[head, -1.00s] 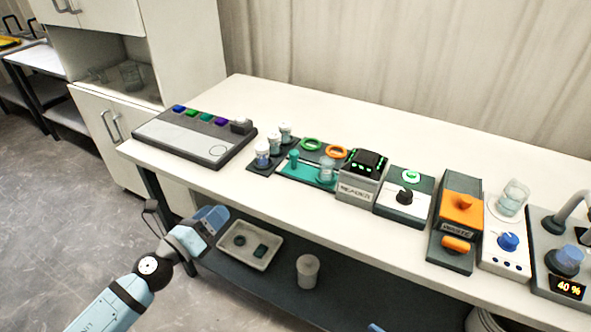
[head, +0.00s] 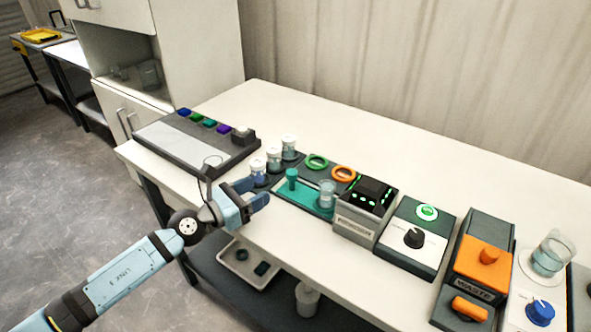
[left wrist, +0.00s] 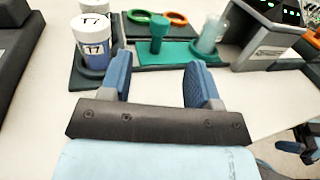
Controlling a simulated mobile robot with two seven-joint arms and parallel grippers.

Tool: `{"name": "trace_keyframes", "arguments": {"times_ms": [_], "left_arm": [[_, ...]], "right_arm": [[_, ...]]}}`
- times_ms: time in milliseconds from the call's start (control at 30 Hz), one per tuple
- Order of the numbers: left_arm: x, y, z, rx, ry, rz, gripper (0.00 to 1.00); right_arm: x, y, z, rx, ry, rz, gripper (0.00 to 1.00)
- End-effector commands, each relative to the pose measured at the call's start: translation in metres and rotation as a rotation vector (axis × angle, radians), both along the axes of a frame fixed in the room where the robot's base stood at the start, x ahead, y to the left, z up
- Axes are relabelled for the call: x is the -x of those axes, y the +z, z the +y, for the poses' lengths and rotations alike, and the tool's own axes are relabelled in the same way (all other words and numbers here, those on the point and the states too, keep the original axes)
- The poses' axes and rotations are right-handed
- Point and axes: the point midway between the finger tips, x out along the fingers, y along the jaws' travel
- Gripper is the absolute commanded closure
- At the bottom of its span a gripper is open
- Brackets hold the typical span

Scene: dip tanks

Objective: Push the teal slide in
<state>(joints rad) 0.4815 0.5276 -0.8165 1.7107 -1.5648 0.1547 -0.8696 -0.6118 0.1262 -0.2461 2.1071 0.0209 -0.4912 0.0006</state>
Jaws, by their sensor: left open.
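The teal slide (head: 300,197) is a flat plate with an upright teal peg (head: 291,177) at its left and a clear beaker (head: 327,194) on its right part. It sticks out toward the front of the bench, before a green ring and an orange ring. My left gripper (head: 258,196) is open and empty at the bench's front edge, to the left of the slide. In the left wrist view its two blue fingers (left wrist: 158,82) point toward the slide (left wrist: 178,53), with the peg (left wrist: 157,30) beyond and between them, not touching.
White-capped vials (head: 274,158) stand just left of the slide; one labelled T7 (left wrist: 91,45) is close to the left finger. A reader box (head: 365,210) stands directly right. A grey button panel (head: 195,140) is farther left. The bench behind is clear.

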Motion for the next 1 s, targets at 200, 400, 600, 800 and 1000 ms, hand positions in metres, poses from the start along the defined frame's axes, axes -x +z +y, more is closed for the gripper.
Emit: {"name": "trace_keyframes", "arguments": {"times_ms": [200,400,600,800,1000], "left_arm": [[-0.031,0.001,-0.038,0.002,0.0,-0.002,0.44],[-0.055,0.0,-0.069,0.003,-0.001,0.0,0.44],[-0.07,0.0,-0.086,0.001,0.0,0.0,0.44],[-0.073,0.0,-0.091,0.001,0.0,0.001,0.44],[-0.073,0.001,-0.091,0.001,0.0,0.001,0.46]], "right_arm": [[0.001,-0.001,0.0,-0.002,-0.001,0.004,0.35],[0.0,-0.005,0.0,0.001,-0.001,0.002,0.35],[-0.001,-0.006,-0.001,0.005,0.001,-0.005,0.35],[-0.002,-0.003,-0.001,0.006,0.003,-0.011,0.35],[-0.002,-0.001,-0.001,0.005,0.003,-0.014,0.35]]}}
